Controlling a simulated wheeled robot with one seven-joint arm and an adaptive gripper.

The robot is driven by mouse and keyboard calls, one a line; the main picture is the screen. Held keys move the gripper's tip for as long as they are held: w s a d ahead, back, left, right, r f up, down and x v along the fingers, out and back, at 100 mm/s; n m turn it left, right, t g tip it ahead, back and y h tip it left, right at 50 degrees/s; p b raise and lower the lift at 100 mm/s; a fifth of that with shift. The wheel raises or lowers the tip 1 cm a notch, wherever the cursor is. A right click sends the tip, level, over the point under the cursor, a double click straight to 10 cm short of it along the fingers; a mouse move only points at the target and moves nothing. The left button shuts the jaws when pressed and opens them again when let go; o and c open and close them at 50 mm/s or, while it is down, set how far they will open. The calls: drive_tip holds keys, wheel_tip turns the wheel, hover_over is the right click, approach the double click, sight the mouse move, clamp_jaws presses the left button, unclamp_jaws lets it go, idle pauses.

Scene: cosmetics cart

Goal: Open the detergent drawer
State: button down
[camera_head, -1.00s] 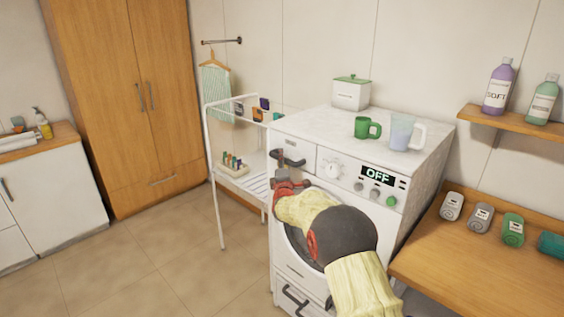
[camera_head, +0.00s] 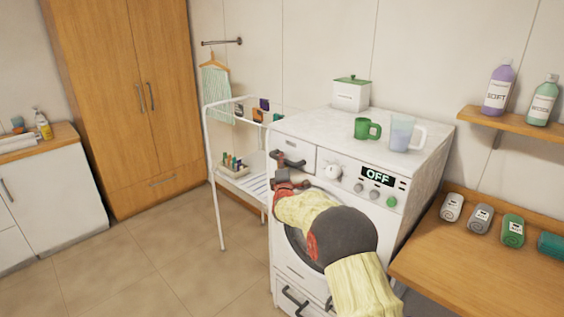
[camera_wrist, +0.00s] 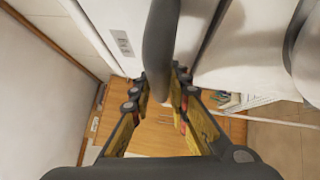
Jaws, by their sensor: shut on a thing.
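The detergent drawer (camera_head: 302,152) is at the upper left of the washing machine's front, and its front looks flush with the panel. Its dark curved handle (camera_head: 292,163) runs across the drawer front. The handle also shows in the wrist view (camera_wrist: 160,45), passing between the fingers. My gripper (camera_head: 280,168) is at the left end of this handle and is shut on it. In the wrist view my gripper (camera_wrist: 162,82) has a finger on each side of the handle. The exact contact is partly hidden by the fingers.
A white drying rack (camera_head: 213,165) stands close on the left. A wooden bench (camera_head: 455,250) is at right. Floor at left is clear.

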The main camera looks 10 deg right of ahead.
drive_tip(key=shift+a, duration=0.1)
idle(0.3)
drive_tip(key=s+a+p, duration=0.4)
drive_tip(key=s+a, duration=0.7)
drive_tip(key=a, duration=0.5)
drive_tip(key=shift+s, duration=0.4)
drive_tip(key=shift+f, duration=0.1)
drive_tip(key=c, duration=1.7)
unclamp_jaws()
drive_tip(key=s, duration=0.4)
drive_tip(key=s+a+f, duration=0.1)
drive_tip(key=s, duration=0.6)
drive_tip(key=shift+s+a+f, duration=0.3)
drive_tip(key=shift+s+a, duration=0.05)
drive_tip(key=shift+a, duration=0.05)
